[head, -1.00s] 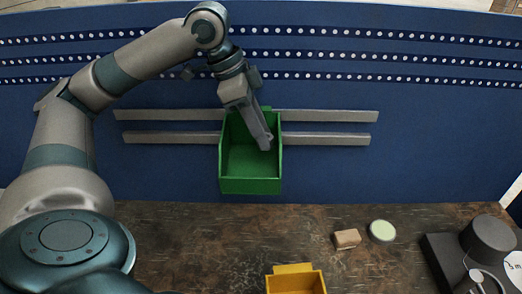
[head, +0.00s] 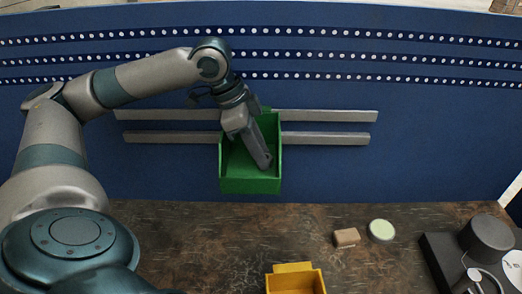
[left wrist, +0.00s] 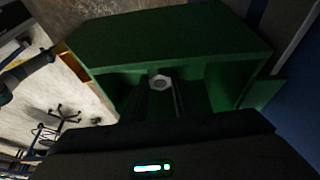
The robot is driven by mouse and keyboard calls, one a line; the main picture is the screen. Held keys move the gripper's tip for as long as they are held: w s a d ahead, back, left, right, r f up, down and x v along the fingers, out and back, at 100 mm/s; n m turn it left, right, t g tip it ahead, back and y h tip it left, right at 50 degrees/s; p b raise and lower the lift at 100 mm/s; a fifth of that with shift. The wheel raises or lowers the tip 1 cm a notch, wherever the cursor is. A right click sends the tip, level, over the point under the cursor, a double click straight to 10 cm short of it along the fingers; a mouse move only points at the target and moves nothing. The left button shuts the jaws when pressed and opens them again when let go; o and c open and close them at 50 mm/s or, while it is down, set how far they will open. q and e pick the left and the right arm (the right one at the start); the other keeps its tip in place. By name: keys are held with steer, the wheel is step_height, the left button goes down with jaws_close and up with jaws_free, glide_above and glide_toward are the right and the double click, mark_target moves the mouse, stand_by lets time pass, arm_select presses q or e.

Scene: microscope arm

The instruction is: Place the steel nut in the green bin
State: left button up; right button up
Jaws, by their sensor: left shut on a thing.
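The green bin (head: 250,186) hangs on grey rails on the blue wall panel, open at the top. My left gripper (head: 264,164) reaches down inside the bin, its fingertips near the bin's front wall. The steel nut (left wrist: 160,82) shows in the left wrist view as a light hexagon at the fingertips, with the bin's green walls around it. My left gripper is shut on the nut. In the head view the nut is hidden by the fingers. My right gripper is not in view.
A yellow bin (head: 295,280) stands at the table's front. A small brown block (head: 346,237) and a pale green round disc (head: 381,230) lie to its right. A dark device (head: 487,240) stands at the far right. The table below the green bin is clear.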

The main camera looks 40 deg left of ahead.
arm_select(q)
steer(key=o, duration=1.1)
steer(key=shift+r, duration=0.1)
steer(key=b+v, duration=0.1)
steer(key=v, duration=1.1)
